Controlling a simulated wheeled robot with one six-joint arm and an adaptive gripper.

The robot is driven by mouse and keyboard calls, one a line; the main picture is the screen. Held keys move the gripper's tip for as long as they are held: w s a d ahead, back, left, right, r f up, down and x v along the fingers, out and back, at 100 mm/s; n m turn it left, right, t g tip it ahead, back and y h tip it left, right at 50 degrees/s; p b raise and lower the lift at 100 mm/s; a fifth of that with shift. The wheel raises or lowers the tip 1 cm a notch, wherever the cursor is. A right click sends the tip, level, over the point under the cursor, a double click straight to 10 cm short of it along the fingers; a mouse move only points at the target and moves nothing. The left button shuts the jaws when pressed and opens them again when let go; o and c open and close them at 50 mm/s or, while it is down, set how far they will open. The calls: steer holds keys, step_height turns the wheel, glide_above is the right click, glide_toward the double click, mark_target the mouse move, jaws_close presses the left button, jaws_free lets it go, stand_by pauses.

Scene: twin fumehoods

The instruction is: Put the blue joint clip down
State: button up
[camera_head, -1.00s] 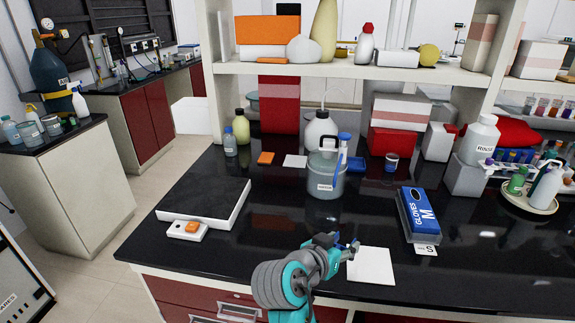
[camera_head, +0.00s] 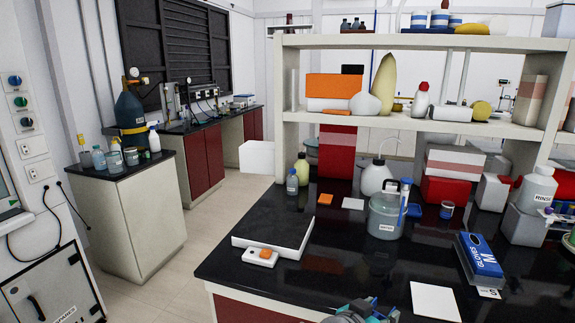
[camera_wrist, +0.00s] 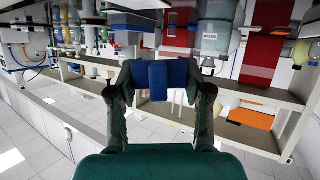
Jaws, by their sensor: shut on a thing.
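In the wrist view my gripper (camera_wrist: 166,84) is shut on the blue joint clip (camera_wrist: 167,75), a dark blue block held between the two fingertips. The wrist view looks upside down, with shelves and bottles beyond the clip. In the head view only the top of my gripper (camera_head: 372,311) shows at the bottom edge, over the front of the black bench (camera_head: 330,278). The clip is too small and too cut off to make out clearly there. What lies directly under the clip is hidden.
A white square sheet (camera_head: 435,301) lies on the bench right of my gripper. A glove box (camera_head: 479,256) stands behind it. A grey vessel (camera_head: 386,218) is at the middle, and a white-sided slab (camera_head: 272,235) at the left. The bench between them is clear.

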step_height(320, 180, down, 29)
steer(key=s+a+n+t+y, duration=0.1)
steer(key=n+t+y, duration=0.3)
steer(key=n+y, duration=0.45)
steer(key=s+f+n+y, duration=0.1)
steer(key=s+f, duration=0.5)
steer(key=f, duration=0.3)
steer(key=shift+d+y, duration=0.3)
steer(key=shift+y, duration=0.05)
steer(key=shift+w, duration=0.1)
